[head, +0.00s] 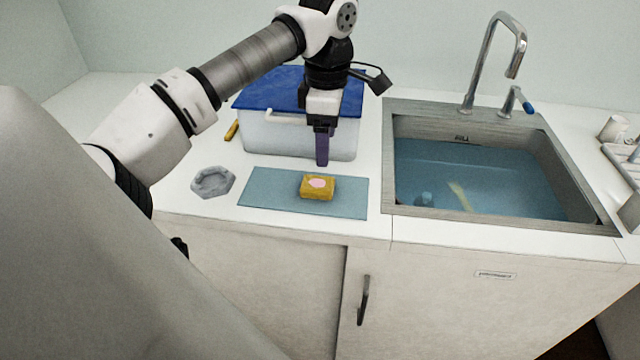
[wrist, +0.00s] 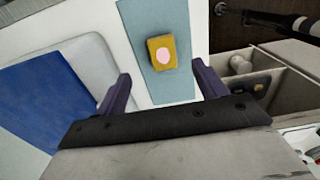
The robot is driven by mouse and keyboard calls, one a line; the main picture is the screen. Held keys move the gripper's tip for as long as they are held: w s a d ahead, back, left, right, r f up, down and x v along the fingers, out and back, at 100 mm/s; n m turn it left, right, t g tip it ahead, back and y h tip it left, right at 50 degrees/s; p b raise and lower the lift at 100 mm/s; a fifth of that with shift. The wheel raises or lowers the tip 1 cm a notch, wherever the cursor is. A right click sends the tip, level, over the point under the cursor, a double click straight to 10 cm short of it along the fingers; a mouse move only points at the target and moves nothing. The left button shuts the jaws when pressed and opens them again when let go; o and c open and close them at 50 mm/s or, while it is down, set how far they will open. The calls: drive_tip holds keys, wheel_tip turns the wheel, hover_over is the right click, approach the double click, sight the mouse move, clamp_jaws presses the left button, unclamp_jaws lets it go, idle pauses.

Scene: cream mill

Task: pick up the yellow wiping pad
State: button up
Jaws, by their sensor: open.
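The yellow wiping pad (head: 317,187) lies on a flat blue-green mat (head: 265,190) on the counter, with a pale pink patch on its top. In the wrist view the pad (wrist: 153,54) shows beyond and between my two fingers, with the mat (wrist: 174,92) under it. My gripper (head: 322,150) is above and a little behind the pad in the head view, pointing down. In the wrist view my gripper (wrist: 161,82) has its purple fingers wide apart with nothing between them. The pad is apart from the fingers.
A white tub with a blue lid (head: 260,135) stands close behind the mat. A grey hexagonal dish (head: 213,181) is left of it. A sink of water (head: 470,180) with a tap (head: 490,60) lies to the right. The counter's front edge is close to the mat.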

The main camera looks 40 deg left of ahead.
sight(327, 184)
drive_tip(key=f+b, duration=0.2)
drive_tip(key=f, duration=0.1)
drive_tip(key=f+b, duration=0.2)
drive_tip(key=f, duration=0.1)
drive_tip(key=f+b, duration=0.2)
drive_tip(key=f, duration=0.2)
drive_tip(key=shift+d, duration=0.25)
drive_tip(key=shift+r, duration=0.15)
drive_tip(key=c, duration=1.1)
drive_tip(key=shift+o, duration=0.2)
drive_tip(key=shift+r, duration=0.15)
wheel_tip(327, 184, up, 20)
drive_tip(key=p, duration=1.4)
drive_tip(key=shift+p, duration=0.3)
